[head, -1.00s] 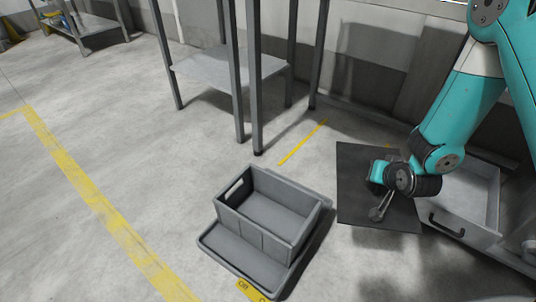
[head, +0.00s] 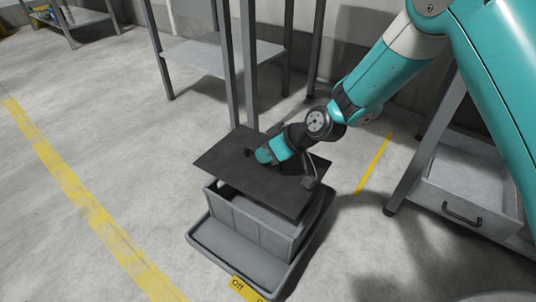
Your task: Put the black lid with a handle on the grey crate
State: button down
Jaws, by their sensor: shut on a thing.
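The black lid (head: 222,159) is a flat dark plate. It is in my gripper (head: 252,157), which is shut on its handle; the arm's end partly hides the handle and fingers. The lid is over the grey crate (head: 250,222), covering most of its open top. The crate's front wall shows below the lid, and the lid reaches past the crate at the back and left. Whether the lid touches the rim or hovers slightly above it, I cannot tell. The crate stands on a wider grey tray (head: 225,250) on the floor.
A grey metal rack (head: 205,55) stands just behind the crate, its posts close to the lid's far edge. A grey drawer with a black handle (head: 462,213) is at the right. The floor (head: 110,160) to the left is free, with a yellow line (head: 90,205).

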notch_tip(320, 180, down, 9)
jog(key=b, duration=0.6)
jog(key=shift+b, duration=0.4)
jog(key=c, duration=1.1)
grip_release()
jog(key=shift+o, duration=0.2)
jog(key=shift+d, duration=0.1)
jog(key=p+v, duration=0.8)
jog(key=v, duration=0.8)
jog(key=shift+d+r, duration=0.1)
jog(key=shift+s+d+r, duration=0.2)
jog(key=shift+d+r, duration=0.1)
jog(key=shift+d, duration=0.05)
